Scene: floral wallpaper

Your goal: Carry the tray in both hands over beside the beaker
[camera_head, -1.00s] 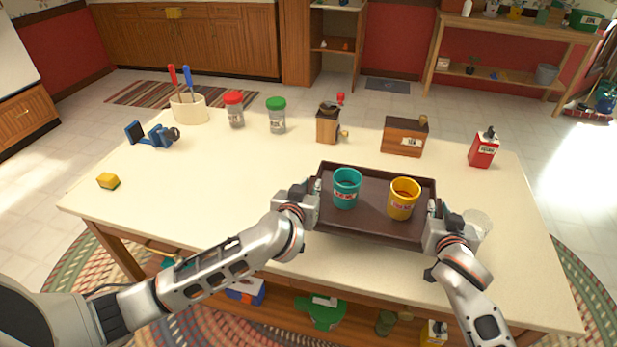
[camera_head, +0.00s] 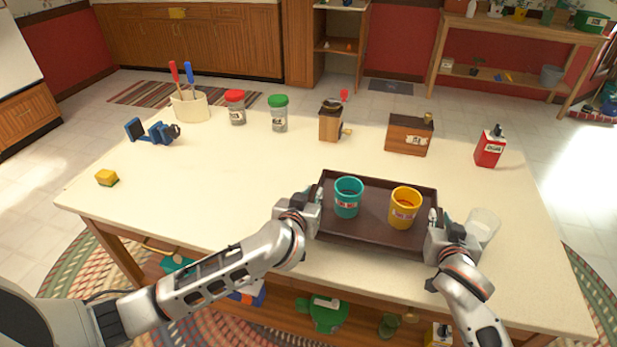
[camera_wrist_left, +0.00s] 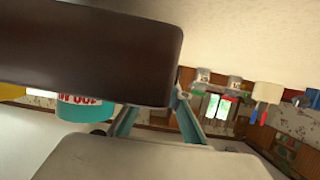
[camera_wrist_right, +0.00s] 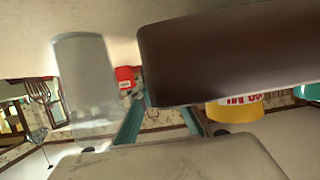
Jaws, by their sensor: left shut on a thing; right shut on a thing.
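The dark brown tray (camera_head: 370,237) is held level between my two grippers over the front right of the table. A teal cup (camera_head: 347,198) and a yellow cup (camera_head: 404,208) stand upright on it. My left gripper (camera_head: 317,204) is shut on the tray's left end, and my right gripper (camera_head: 436,222) is shut on its right end. The clear beaker (camera_head: 484,226) stands on the table just right of my right gripper, which partly hides it. It also shows in the right wrist view (camera_wrist_right: 84,85). I cannot tell whether the tray touches the table.
At the back of the table (camera_head: 230,185) stand a utensil holder (camera_head: 190,107), two jars (camera_head: 279,115), a grinder (camera_head: 330,124), a wooden box (camera_head: 408,138) and a red bottle (camera_head: 489,148). The table's left middle is clear.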

